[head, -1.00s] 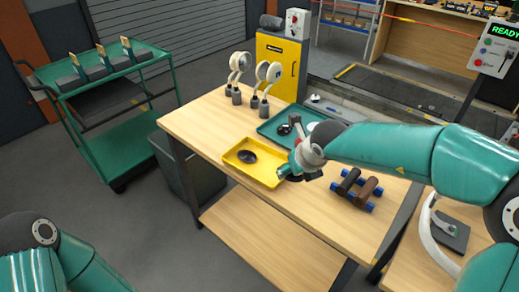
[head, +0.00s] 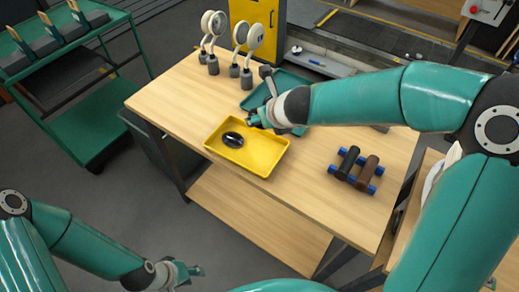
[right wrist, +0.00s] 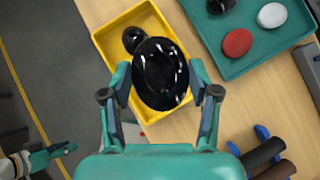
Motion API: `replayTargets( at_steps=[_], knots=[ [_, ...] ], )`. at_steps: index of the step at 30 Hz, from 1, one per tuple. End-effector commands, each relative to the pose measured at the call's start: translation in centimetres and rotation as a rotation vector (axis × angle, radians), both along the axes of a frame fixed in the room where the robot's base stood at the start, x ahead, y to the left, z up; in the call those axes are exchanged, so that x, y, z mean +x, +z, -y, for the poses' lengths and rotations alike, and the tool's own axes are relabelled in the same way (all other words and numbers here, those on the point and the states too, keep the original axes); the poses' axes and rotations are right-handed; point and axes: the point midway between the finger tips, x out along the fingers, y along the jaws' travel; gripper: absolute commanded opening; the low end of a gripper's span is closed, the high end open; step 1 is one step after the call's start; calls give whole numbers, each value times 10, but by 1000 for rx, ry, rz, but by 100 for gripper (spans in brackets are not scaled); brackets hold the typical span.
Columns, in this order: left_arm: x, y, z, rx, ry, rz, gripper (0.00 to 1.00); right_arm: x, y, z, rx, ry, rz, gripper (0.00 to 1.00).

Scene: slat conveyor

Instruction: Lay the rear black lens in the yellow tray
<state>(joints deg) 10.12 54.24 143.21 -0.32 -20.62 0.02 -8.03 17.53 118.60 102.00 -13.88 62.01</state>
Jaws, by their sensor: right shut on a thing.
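The yellow tray (head: 262,163) lies on the wooden table, and a black lens (head: 232,139) lies in its left part. That lens also shows in the right wrist view (right wrist: 133,39), smaller and farther away. My right gripper (head: 252,120) is at the tray's back right edge. In the right wrist view it (right wrist: 163,92) is shut on a larger-looking black lens (right wrist: 158,75), held above the tray. The held lens cannot be made out in the head view. My left gripper (head: 190,270) is low at the front left, away from the table; its fingers are too small to read.
A green tray (right wrist: 236,62) with a red lens (right wrist: 237,42), a white lens (right wrist: 272,15) and a black lens (right wrist: 218,5) lies behind. Stand-mounted magnifiers (head: 240,45) stand at the back left. Dark and brown rollers (head: 358,168) on blue supports lie right.

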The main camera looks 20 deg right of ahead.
Motion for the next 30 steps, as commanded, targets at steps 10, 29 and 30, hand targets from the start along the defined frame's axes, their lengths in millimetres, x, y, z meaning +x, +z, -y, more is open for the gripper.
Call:
replayTargets(
  at_steps=[10, 29, 30],
  knots=[
    [0, 1, 0, 0, 0, 1, 40, -2, -37, 2, 1, -1, -5, 30],
    [0, -51, 0, 0, 0, 1, 40, -2, -127, 3, 3, -4, -4, 30],
    [0, -55, 0, 0, 0, 1, 40, -2, -133, 3, 3, -4, -5, 30]
  ],
)
